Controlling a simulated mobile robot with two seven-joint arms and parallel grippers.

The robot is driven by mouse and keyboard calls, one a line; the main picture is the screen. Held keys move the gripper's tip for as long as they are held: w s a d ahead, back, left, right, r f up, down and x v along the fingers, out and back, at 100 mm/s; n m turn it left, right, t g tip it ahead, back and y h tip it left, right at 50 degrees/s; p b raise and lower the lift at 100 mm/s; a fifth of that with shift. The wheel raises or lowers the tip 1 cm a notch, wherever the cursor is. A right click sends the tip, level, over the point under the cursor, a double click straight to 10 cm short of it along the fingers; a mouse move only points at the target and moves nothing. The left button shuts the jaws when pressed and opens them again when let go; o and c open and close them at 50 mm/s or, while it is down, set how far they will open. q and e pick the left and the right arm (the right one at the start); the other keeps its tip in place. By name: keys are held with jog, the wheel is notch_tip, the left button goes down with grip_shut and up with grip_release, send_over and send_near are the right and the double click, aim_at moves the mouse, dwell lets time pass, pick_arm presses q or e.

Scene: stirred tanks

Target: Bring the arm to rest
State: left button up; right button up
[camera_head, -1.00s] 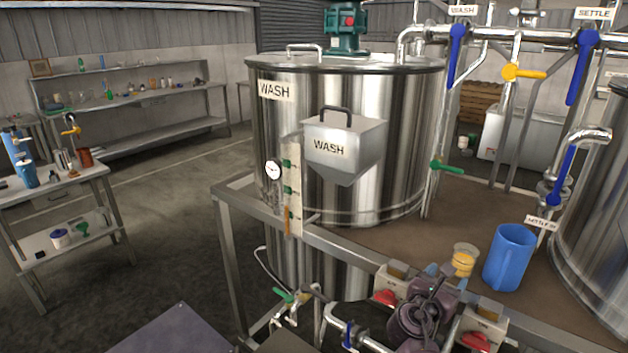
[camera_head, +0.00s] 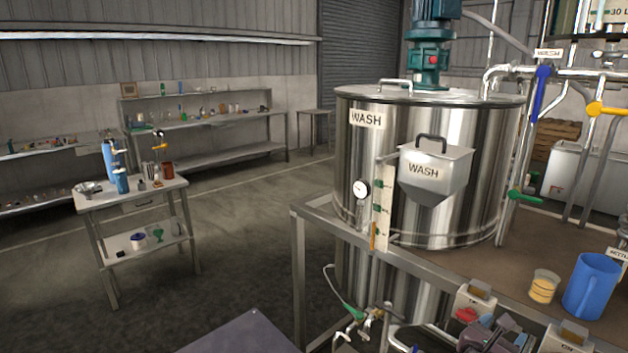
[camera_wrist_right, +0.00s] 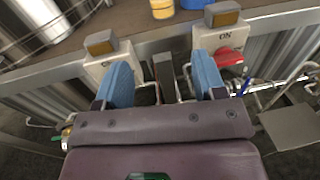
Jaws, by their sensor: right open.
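My right arm and gripper (camera_head: 490,338) show at the bottom edge of the head view, low in front of the frame that carries the wash tank (camera_head: 430,170). In the right wrist view my right gripper (camera_wrist_right: 163,80) is open, its two blue fingers apart. No held object shows between them; a dark upright piece behind shows through the gap. The fingers point at two switch boxes, the left one (camera_wrist_right: 105,65) and the right one (camera_wrist_right: 222,40), which has a red knob (camera_wrist_right: 230,57) marked ON. I cannot tell whether they touch. My left gripper is not in view.
A blue jug (camera_head: 592,287) and a small yellow-filled cup (camera_head: 543,287) stand on the brown deck. Hoses and valves (camera_head: 362,318) hang below the frame's edge. A small table (camera_head: 130,195) with bottles stands at left. The floor between is clear.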

jog(key=w+a+f+m+t+y, duration=0.2)
jog(key=a+m+t+y, duration=0.35)
jog(key=m, duration=0.75)
jog(key=s+a+f+m+y+b, duration=0.1)
jog(key=s+a+f+m+y, duration=0.5)
jog(key=s+m+y, duration=0.15)
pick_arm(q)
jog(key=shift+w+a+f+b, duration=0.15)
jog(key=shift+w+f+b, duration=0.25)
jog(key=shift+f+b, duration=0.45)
pick_arm(e)
jog(key=s+f+m+g+y, duration=0.1)
jog(key=s+f+g, duration=0.1)
jog(key=s+f, duration=0.4)
jog(key=s+a+f+m+g, duration=0.1)
jog(key=s+f+m+g, duration=0.1)
jog(key=s+f, duration=0.5)
jog(key=s, duration=0.5)
jog(key=shift+s+y, duration=0.2)
jog(key=shift+y, duration=0.2)
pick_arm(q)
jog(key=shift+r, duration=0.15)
pick_arm(e)
jog(key=shift+a, duration=0.1)
